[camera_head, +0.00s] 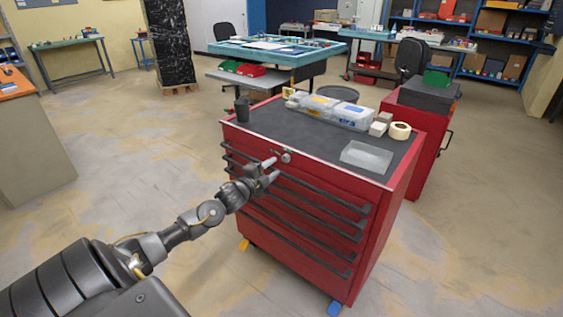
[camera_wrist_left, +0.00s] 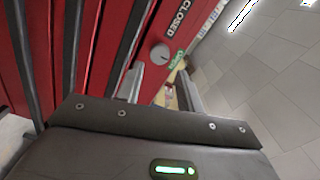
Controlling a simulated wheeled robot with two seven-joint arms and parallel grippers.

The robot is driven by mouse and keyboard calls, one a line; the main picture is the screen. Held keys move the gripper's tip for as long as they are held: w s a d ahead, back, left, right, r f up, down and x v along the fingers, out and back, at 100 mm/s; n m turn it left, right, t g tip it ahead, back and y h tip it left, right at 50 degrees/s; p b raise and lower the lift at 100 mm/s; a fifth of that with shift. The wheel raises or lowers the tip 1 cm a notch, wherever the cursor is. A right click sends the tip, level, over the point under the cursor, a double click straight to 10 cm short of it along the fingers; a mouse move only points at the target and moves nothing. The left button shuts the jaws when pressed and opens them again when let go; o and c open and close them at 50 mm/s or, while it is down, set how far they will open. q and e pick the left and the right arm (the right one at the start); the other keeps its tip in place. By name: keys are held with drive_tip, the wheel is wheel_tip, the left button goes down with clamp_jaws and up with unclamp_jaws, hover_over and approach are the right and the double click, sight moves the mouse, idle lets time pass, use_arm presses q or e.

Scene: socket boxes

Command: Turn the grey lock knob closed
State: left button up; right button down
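The grey lock knob (camera_head: 286,157) is a small round piece on the upper front of the red tool cabinet (camera_head: 376,232). Which way the knob points is too small to tell. My left gripper (camera_head: 273,168) is in front of the cabinet, just left of the knob and apart from it. Its two fingers are spread and empty, and the left wrist view shows the gap between them (camera_wrist_left: 160,72) just below the knob. My right gripper is not in view.
The cabinet top carries a dark cup (camera_head: 242,110), clear organiser boxes (camera_head: 330,110), a tape roll (camera_head: 400,131) and a clear tray (camera_head: 366,157). Dark drawer handles (camera_head: 310,212) run across the front below the knob. The floor left of the cabinet is clear.

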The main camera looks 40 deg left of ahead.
sight(285, 159)
use_arm(q)
drive_tip(key=w, duration=0.5)
drive_tip(key=shift+w, duration=0.4)
drive_tip(key=c, duration=0.7)
